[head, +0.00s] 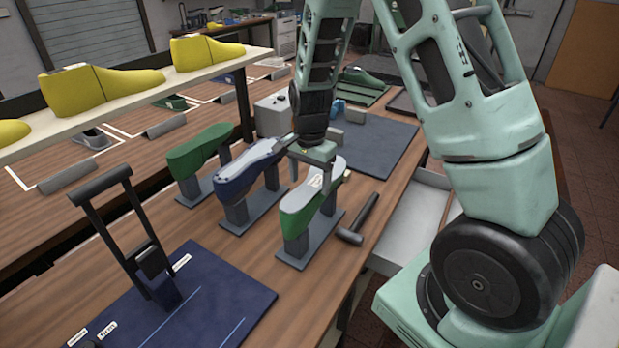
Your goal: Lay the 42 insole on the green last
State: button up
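A green last (296,222) stands on a grey stand at the front right of the row. A pale grey insole with a dark printed mark (303,197) lies along its top; the print is too small to read. My gripper (310,182) points down right over this insole. Its two fingers are spread apart, one at the far side and one in front of the insole. The gripper hides part of the insole, and I cannot tell whether the fingertips touch it. A blue last (232,188) beside it bears another grey insole (246,160). A second green last (198,150) stands bare behind that.
A hammer (359,222) lies right of the front last. A dark blue mat (215,300) with a black upright tool (150,262) is at the front left. Yellow lasts (100,85) stand on a shelf. An open drawer (408,225) juts out at right.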

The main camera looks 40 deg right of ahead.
notch_tip(320, 180, up, 17)
jog(key=b, duration=0.2)
jog(key=shift+d+r+b, duration=0.15)
jog(key=shift+r+b, duration=0.05)
jog(key=shift+b, duration=0.15)
dwell(0.6)
jog(key=s+a+f+n+b, duration=0.1)
jog(key=s+a+f+n, duration=0.2)
jog(key=s+a+n, duration=0.45)
jog(key=s+a+f+n+b, duration=0.1)
jog(key=s+a+f+n, duration=0.3)
jog(key=a, duration=0.7)
jog(key=s+a+f+n, duration=0.2)
jog(key=s+a+n, duration=0.1)
jog(key=s+n, duration=0.2)
jog(key=s+a+f+n+b, duration=0.1)
jog(key=s+a+f+n, duration=0.1)
jog(key=s+n, duration=0.3)
jog(key=s+a, duration=0.1)
jog(key=s, duration=0.1)
jog(key=shift+s+n, duration=0.35)
jog(key=shift+s, duration=0.05)
